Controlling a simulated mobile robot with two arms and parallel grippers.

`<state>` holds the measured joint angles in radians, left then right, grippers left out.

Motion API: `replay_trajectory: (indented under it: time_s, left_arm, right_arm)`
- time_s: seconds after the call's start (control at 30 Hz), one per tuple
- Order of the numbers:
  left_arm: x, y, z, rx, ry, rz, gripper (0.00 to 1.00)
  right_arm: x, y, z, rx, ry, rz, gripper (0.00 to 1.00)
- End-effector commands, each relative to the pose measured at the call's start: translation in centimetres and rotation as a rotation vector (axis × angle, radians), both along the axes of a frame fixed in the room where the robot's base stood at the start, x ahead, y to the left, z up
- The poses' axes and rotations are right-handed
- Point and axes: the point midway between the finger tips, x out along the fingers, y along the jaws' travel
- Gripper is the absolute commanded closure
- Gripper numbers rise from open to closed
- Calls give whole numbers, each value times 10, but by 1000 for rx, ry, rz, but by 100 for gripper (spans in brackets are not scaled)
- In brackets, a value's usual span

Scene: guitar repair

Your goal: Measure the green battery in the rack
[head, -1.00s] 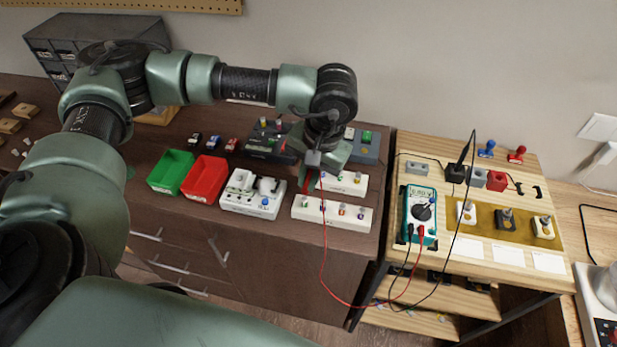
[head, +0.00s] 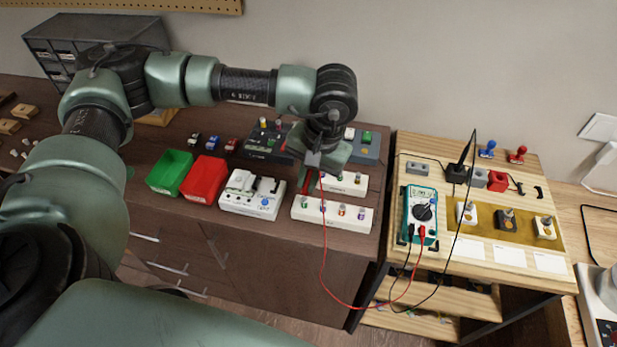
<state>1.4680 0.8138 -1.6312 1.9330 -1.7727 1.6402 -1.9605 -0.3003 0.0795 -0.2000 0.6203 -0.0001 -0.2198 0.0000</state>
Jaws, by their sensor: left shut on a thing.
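My left gripper (head: 312,178) reaches down over the dark bench and is shut on the red probe, which is mostly hidden by the fingers. Its red lead (head: 323,245) hangs down and loops to the teal multimeter (head: 421,212) on the light wooden table. The black probe (head: 459,170) stands in a dark holder behind the meter. A green battery (head: 367,137) shows in the grey unit behind the gripper. Two white strips (head: 331,218) with several small coloured pieces lie below and beside the gripper. Whether the probe tip touches anything is hidden. My right gripper is out of view.
A green bin (head: 170,172), a red bin (head: 204,178) and a white device (head: 252,194) stand left of the gripper. A dark unit (head: 266,143) is partly behind my arm. The black lead (head: 462,212) crosses the wooden table. Several potentiometers (head: 506,220) stand at right.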

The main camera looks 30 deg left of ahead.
Motion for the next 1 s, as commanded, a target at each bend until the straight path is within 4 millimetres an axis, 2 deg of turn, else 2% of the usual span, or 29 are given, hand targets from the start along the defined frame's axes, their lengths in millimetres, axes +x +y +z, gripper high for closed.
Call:
replay_trajectory:
  time_s: [1.0]
  left_arm:
    - [0, 0, -9, 0, 0, 0, 100]
  right_arm:
    - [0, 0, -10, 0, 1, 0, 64]
